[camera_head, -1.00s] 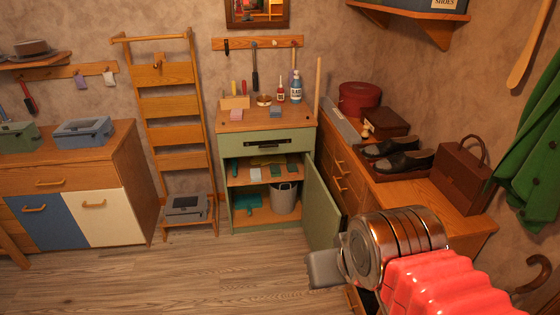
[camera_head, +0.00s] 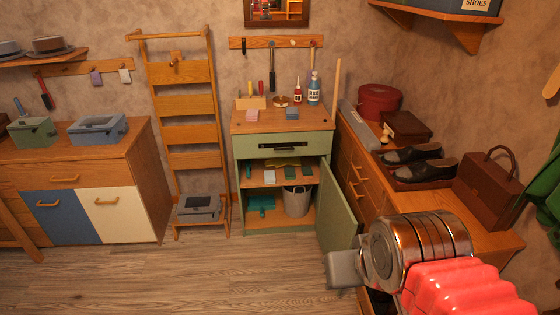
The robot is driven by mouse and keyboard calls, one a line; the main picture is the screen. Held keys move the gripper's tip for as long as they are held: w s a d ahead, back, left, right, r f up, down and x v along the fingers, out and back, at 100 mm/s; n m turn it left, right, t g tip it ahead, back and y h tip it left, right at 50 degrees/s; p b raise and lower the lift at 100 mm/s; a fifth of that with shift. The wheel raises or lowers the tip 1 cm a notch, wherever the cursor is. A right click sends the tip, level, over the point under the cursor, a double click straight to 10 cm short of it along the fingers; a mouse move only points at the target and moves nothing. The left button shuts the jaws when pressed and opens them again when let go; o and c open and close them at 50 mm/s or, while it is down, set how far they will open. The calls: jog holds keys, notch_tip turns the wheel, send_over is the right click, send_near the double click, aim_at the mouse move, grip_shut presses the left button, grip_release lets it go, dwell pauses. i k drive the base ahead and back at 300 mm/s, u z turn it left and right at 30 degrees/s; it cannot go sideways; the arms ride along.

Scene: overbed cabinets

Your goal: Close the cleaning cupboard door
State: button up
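The cleaning cupboard (camera_head: 283,146) is a green cabinet with a wooden top, standing against the back wall. Its green door (camera_head: 337,208) is hinged on the right and stands wide open toward me. Inside, a shelf holds small cloths and sponges, and a grey bucket (camera_head: 297,201) stands at the bottom. My arm reaches in from the lower right with a red ribbed sleeve and metal wrist. My gripper (camera_head: 342,269) shows as a grey block in front of the door's lower part. Its fingers cannot be made out, and I cannot tell whether it touches the door.
A wooden side cabinet (camera_head: 362,180) with shoes (camera_head: 414,164) and a brown bag (camera_head: 487,187) stands close on the right. A ladder rack (camera_head: 190,134) and a blue-and-white-doored cabinet (camera_head: 121,214) stand left. The wooden floor (camera_head: 200,280) before the cupboard is clear.

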aim_at(336, 225)
jog(key=i, duration=0.85)
